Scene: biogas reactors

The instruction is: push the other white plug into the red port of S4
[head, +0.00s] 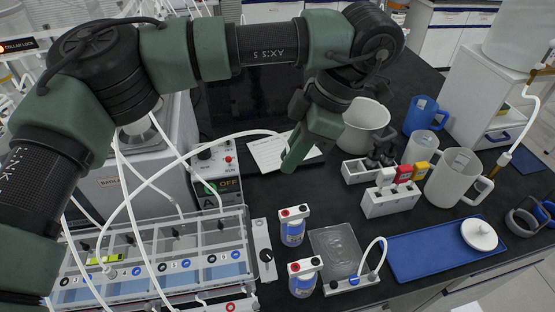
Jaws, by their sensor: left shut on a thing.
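My left arm reaches in from the left and across the top, and my left gripper (292,164) points down above the white card beside the control box. A white tube (215,143) arcs from the left to the gripper. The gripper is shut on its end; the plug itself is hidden. Two small bottles with blue labels stand on the bench, a rear one (292,231) and a front one (303,284). Each has a red and a black port on its white cap. Their names are too small to read, so I cannot tell which is S4. My right gripper is not in view.
A clear-lidded reactor bank (165,262) with several white tubes stands at left. A clear plate (338,250) and a small block with a looped tube (351,285) lie right of the bottles. A blue tray (430,254), a white rack (390,205) and jugs stand further right.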

